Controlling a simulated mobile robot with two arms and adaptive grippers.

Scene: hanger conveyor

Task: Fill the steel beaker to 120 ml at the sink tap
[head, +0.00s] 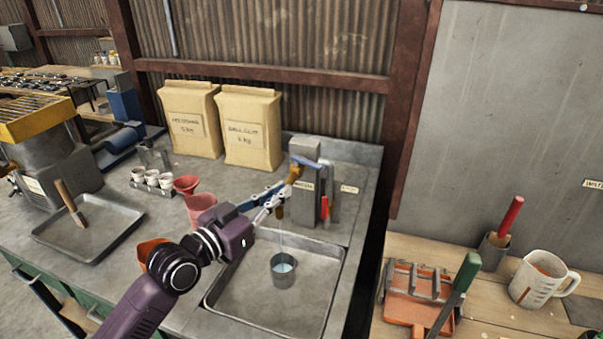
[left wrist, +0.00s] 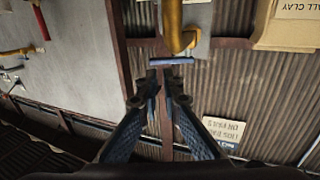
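The steel beaker (head: 283,275) stands upright in the sink (head: 325,285) with some water in it; I cannot read its level. A thin stream of water (head: 281,238) falls from the brass tap spout (head: 291,181) into it. The blue tap lever (head: 306,161) sits on top of the grey tap column (head: 304,205). My left gripper (head: 288,187) is beside the spout, near the lever. In the left wrist view its fingertips (left wrist: 163,78) are close together with nothing held, just short of the lever (left wrist: 172,61); I cannot tell whether they touch it. My right gripper is not in view.
Red funnels (head: 199,205), small white cups (head: 152,178) and a metal tray (head: 90,230) are left of the sink. A wooden table at right holds a measuring jug (head: 541,279) and an orange dustpan-like item (head: 410,305).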

